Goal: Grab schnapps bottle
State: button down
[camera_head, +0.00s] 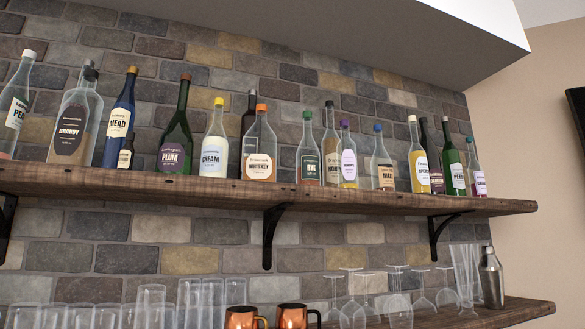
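Several labelled bottles stand upright in a row on the upper wooden shelf (345,199). No label that I can read says schnapps. Readable ones include the brandy bottle (71,130), the mead bottle (118,122), the green plum bottle (174,148), the cream bottle (213,155), the whiskey bottle (260,165) and the rye bottle (308,167). My gripper is not in view.
The lower shelf (500,313) holds clear glasses (150,300), copper mugs (291,316), stemmed glasses (397,295) and a metal shaker (491,278). Black brackets (268,235) support the upper shelf against the brick wall (190,232). A white overhang (440,35) is above right.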

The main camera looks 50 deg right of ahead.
aim_at(346, 149)
jog(key=z, duration=1.95)
